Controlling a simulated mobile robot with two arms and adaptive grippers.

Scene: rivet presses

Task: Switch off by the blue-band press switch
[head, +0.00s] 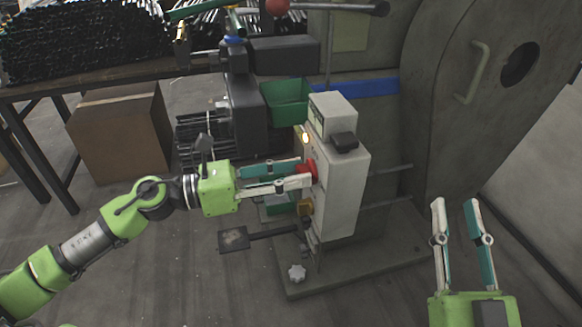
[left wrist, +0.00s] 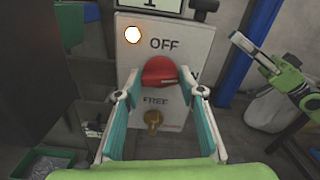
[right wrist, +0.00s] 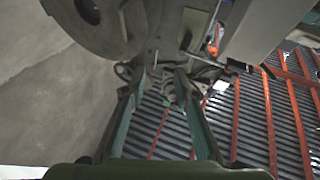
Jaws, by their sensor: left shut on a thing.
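The switch is a red knob (head: 308,168) on the front of a pale control box (head: 345,185), beside the press with the blue band (head: 370,87). In the left wrist view the red knob (left wrist: 158,72) sits between the words OFF above and FREE below; its exact turn is hard to read. My left gripper (head: 303,174) reaches in from the left, its fingers on either side of the knob and shut on it. A lamp (head: 305,138) above the knob is lit. My right gripper (head: 455,203) is open and empty at the lower right.
A brass key-like knob (left wrist: 153,118) sits below the red one. A green bin (head: 287,100) and a dark machine stand behind my left gripper. A table with dark rods (head: 85,40) and a brown box (head: 120,130) are at the left.

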